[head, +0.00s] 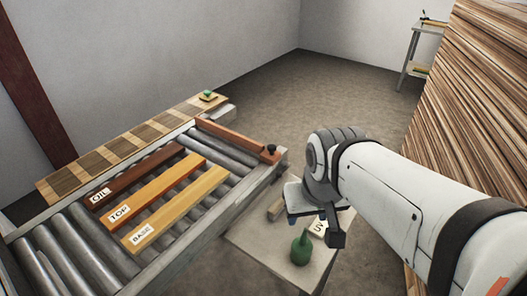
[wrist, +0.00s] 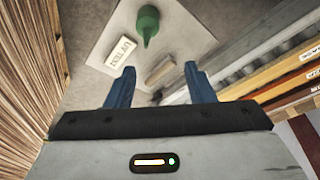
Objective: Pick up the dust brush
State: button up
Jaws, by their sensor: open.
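A small pale wooden piece, which looks like the dust brush (head: 276,209), lies on the small grey table (head: 257,240), just left of my gripper (head: 314,228) in the head view. In the wrist view the brush (wrist: 161,70) shows between the two blue fingertips of my gripper (wrist: 159,69), lying at a slant. A dark patch beside its lower end may be bristles. My gripper is open and empty, pointing down at the table. How far it is above the brush I cannot tell.
A roller conveyor (head: 62,248) with labelled boards (head: 155,195) lies to the left. Stacked striped timber (head: 475,110) rises at the right.

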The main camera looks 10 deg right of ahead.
aim_at(274, 212)
jog(key=k, duration=0.5)
jog(key=u, duration=0.85)
jog(key=k, duration=0.6)
jog(key=z, duration=1)
jog(key=i, duration=0.95)
jog(key=z, duration=0.05)
